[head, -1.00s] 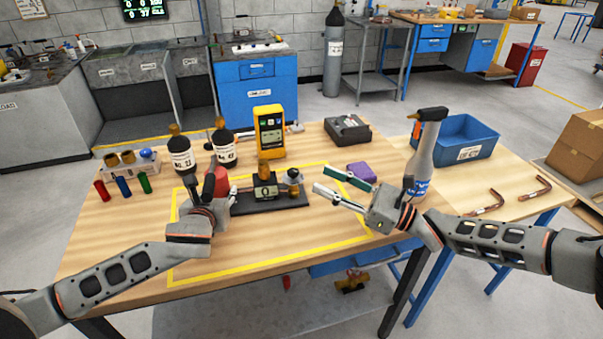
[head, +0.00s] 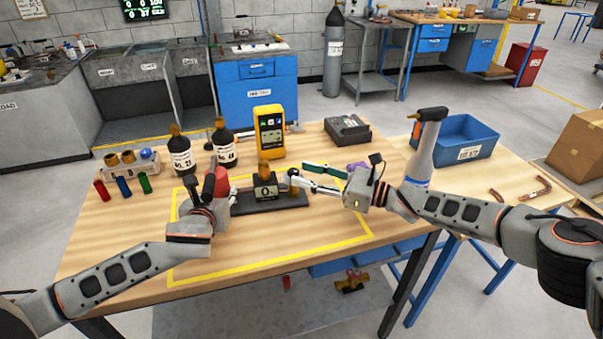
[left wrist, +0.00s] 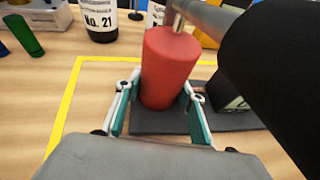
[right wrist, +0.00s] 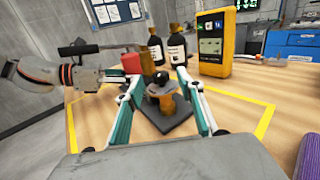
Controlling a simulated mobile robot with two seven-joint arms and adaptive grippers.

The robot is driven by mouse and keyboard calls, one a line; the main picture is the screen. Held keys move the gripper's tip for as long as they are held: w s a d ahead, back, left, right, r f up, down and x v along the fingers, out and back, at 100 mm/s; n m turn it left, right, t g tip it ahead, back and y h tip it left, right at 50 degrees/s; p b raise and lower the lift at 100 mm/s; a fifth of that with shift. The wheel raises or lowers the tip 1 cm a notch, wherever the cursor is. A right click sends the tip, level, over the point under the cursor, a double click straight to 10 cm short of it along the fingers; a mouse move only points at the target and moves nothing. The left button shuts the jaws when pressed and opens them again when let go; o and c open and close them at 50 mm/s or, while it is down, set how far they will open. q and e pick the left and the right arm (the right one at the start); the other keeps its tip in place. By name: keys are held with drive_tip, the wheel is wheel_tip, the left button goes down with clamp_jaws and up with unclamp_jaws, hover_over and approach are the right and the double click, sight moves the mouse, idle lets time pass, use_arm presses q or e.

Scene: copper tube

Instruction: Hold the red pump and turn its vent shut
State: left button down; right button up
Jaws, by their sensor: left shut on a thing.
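The red pump (head: 220,176) stands upright at the left end of a dark base plate (head: 243,206). My left gripper (left wrist: 160,90) is shut around its lower body, which the left wrist view shows as a red cylinder (left wrist: 168,65). A small brass fitting with a dark knob (right wrist: 160,88) stands at the base's right end; I take it for the vent. My right gripper (right wrist: 160,76) is open, its fingers on either side of that fitting in the right wrist view. Contact cannot be told. In the head view, the right fingertips partly cover the fitting.
A block with a dial (head: 265,190) sits mid-base. Behind are two dark bottles (head: 180,157) and a yellow meter (head: 270,132). The table front inside the yellow outline is clear.

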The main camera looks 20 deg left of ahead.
sight(293, 173)
drive_tip(key=shift+w+a, duration=0.15)
drive_tip(key=shift+a, duration=0.75)
clamp_jaws()
drive_tip(key=shift+r+m+t, duration=0.1)
drive_tip(key=shift+m+t, duration=0.3)
drive_tip(key=shift+t, duration=0.6)
drive_tip(key=shift+m+t+h, duration=0.5)
drive_tip(key=shift+m+t, duration=0.5)
drive_tip(key=shift+s+a+t, duration=0.1)
drive_tip(key=shift+s+t, duration=0.15)
drive_tip(key=shift+t, duration=0.05)
